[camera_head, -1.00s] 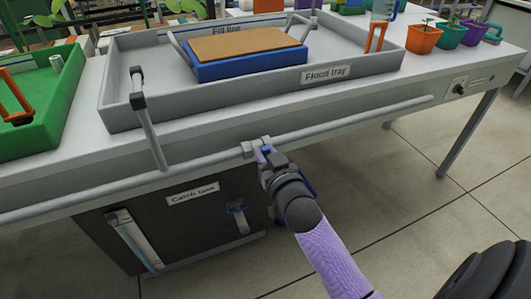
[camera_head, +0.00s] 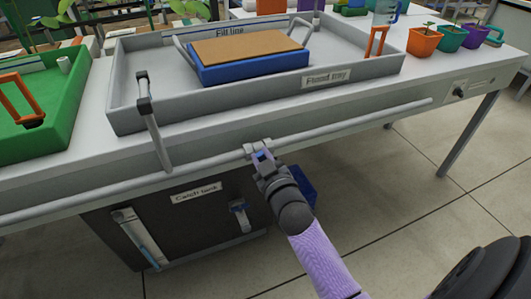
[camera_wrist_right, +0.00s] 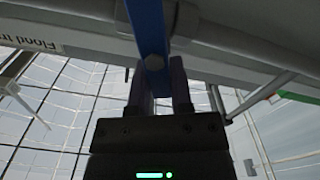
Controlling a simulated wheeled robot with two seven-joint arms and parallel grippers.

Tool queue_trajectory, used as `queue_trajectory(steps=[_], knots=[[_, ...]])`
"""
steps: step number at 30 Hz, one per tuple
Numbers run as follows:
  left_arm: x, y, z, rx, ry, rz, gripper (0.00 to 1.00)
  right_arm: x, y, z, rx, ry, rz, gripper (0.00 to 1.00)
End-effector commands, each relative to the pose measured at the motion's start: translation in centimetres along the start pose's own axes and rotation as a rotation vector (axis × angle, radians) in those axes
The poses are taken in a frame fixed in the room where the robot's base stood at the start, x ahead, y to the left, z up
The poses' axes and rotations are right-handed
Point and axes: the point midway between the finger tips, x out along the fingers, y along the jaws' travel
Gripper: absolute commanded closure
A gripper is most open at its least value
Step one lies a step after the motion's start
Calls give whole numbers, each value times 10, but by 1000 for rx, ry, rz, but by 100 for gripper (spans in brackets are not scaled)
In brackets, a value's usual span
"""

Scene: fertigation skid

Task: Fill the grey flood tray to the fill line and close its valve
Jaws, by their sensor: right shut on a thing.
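The grey flood tray (camera_head: 140,121) sits on the bench, with a "Fill line" label (camera_head: 229,31) on its far inner wall. I cannot tell whether there is water in it. A valve (camera_head: 256,147) sits on the grey pipe along the bench front, below the tray. My right gripper (camera_head: 262,161) is at this valve. In the right wrist view, its two fingers (camera_wrist_right: 160,90) are shut on the valve's blue handle (camera_wrist_right: 148,30), which extends upward beyond them. The gripper hides much of the handle in the head view. My left gripper is out of view.
A blue block with a brown top (camera_head: 250,62) stands inside the tray. A dark catch tank (camera_head: 185,225) is under the bench. A green tray (camera_head: 50,135) is at left; coloured pots (camera_head: 423,42) are at back right. Open floor lies at right.

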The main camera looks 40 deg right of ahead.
Motion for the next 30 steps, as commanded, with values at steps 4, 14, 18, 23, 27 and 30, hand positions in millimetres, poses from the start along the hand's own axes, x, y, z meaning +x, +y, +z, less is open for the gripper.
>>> queue_trajectory(steps=[4,14,18,23,27,30], knots=[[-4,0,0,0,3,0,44,0,-2,-1,-94,0,0,100],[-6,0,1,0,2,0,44,0,-7,1,-237,-1,-1,100],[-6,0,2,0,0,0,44,0,-8,1,-261,0,-1,100],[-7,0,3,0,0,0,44,0,-8,1,-270,0,-1,100],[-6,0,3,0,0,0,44,0,-8,1,-270,0,-1,100],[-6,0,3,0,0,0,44,0,-8,1,-270,0,-1,100]])
